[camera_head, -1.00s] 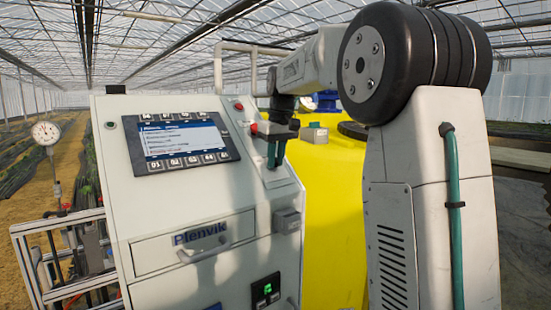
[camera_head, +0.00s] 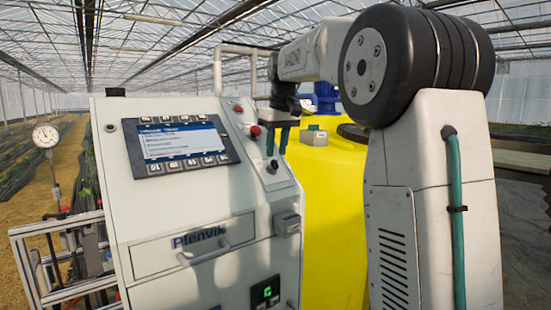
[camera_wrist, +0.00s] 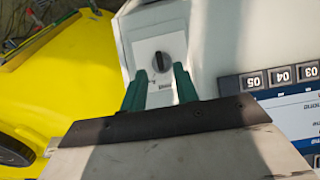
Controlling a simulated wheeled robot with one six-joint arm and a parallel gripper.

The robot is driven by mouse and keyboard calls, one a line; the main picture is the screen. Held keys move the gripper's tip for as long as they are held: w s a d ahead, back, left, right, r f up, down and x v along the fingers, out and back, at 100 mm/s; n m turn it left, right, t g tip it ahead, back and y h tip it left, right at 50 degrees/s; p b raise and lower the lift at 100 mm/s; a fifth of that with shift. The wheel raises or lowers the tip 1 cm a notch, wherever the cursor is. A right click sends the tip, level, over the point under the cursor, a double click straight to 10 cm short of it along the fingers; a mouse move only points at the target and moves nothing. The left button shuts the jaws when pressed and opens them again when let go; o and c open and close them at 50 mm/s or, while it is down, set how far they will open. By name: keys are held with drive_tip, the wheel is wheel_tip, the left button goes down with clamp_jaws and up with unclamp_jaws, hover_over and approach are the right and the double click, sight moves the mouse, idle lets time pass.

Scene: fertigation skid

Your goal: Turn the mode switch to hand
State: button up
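The mode switch is a black knob (camera_wrist: 161,61) on a pale plate in the wrist view, its bar close to upright in that picture and slightly tilted. Lettering beside it is too small to read. In the head view the knob (camera_head: 272,167) sits on the sloped right part of the grey cabinet. My gripper (camera_head: 278,146) is above the knob, clear of it. In the wrist view the two green fingers of my gripper (camera_wrist: 160,72) are apart, one on each side below the knob, with nothing between them.
The cabinet's screen (camera_head: 183,141) with its keys is left of the switch. A red button (camera_head: 255,131) is just above the switch on the same slope. A yellow tank (camera_head: 335,210) stands to the right. A drawer handle (camera_head: 204,252) protrudes lower on the cabinet.

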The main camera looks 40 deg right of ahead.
sight(278, 166)
drive_tip(key=shift+s+r, duration=0.15)
drive_tip(key=shift+r, duration=0.8)
drive_tip(key=shift+s+r, duration=0.15)
drive_tip(key=shift+r, duration=0.75)
drive_tip(key=shift+m+g, duration=0.3)
drive_tip(key=shift+m, duration=0.3)
drive_tip(key=f, duration=0.4)
drive_tip(key=shift+s+a, duration=0.1)
drive_tip(key=shift+s, duration=0.3)
drive_tip(key=s+a+f, duration=0.6)
drive_tip(key=s, duration=0.5)
drive_tip(key=s+a+f, duration=0.6)
drive_tip(key=s, duration=0.5)
drive_tip(key=s+a+f, duration=0.7)
drive_tip(key=s, duration=0.4)
drive_tip(key=shift+s+n, duration=0.15)
drive_tip(key=shift+n, duration=0.25)
